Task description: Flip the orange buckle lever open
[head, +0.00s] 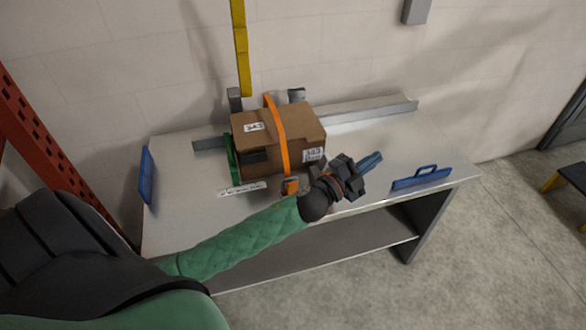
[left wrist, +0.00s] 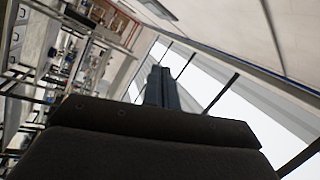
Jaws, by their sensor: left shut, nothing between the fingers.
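A cardboard box (head: 250,150) sits on the pale workbench with an orange strap (head: 281,140) running over its top and down its front. The orange buckle (head: 291,186) is at the strap's lower front end, by the bench's front edge. It is small here, so I cannot tell how its lever stands. My left gripper (head: 371,161) is to the right of the buckle, pointing away to the right with its fingers together and empty. My left wrist lies close beside the buckle. The left wrist view shows the shut fingers (left wrist: 161,88) against a distant room, with no buckle in sight.
The workbench (head: 400,155) is clear on the right except for a blue handled piece (head: 422,178). A metal rail (head: 365,109) runs along the back. A yellow strap (head: 241,45) hangs behind the box. An orange-red rack (head: 45,150) stands at left.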

